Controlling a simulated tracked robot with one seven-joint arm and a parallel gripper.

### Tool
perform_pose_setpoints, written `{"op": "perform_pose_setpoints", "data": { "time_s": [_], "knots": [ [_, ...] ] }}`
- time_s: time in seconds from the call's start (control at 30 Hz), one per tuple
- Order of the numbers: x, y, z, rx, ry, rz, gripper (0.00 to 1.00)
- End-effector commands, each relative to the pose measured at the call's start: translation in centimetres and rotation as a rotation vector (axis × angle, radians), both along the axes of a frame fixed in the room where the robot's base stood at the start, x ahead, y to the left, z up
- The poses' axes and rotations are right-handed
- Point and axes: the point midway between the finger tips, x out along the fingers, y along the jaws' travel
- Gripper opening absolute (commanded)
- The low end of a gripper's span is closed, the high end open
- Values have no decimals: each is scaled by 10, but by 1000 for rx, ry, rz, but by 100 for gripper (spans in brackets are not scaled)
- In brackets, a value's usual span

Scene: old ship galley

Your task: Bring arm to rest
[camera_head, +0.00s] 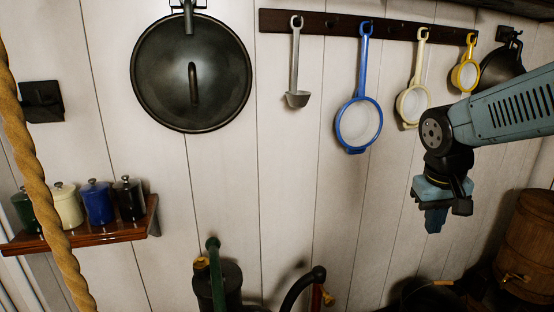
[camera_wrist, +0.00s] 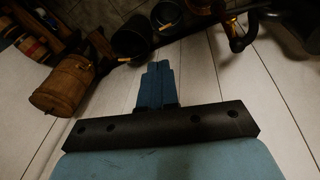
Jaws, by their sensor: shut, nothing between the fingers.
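My gripper (camera_head: 435,221) hangs at the right of the head view, at the end of my blue-grey arm, with its fingers pointing down. Its blue fingers are together with nothing between them. In the wrist view the gripper (camera_wrist: 155,75) shows the two fingers side by side and touching. It is in free air in front of the white plank wall and touches nothing that I can see.
Ladles and pans, among them a blue pan (camera_head: 358,122), hang from a dark rail (camera_head: 330,24). A large black lid (camera_head: 190,85) hangs left. A shelf (camera_head: 90,235) holds several canisters. A rope (camera_head: 40,180) crosses the left. A wooden barrel (camera_head: 527,245) stands low right.

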Motion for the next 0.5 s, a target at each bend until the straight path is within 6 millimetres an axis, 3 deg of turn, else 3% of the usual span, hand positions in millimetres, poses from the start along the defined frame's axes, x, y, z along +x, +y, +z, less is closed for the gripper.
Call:
{"op": "perform_pose_setpoints", "data": {
  "time_s": [0.2,0.5],
  "knots": [
    [-30,39,31,95,-160,30,0],
    [-57,79,54,140,-303,68,0]
  ]
}}
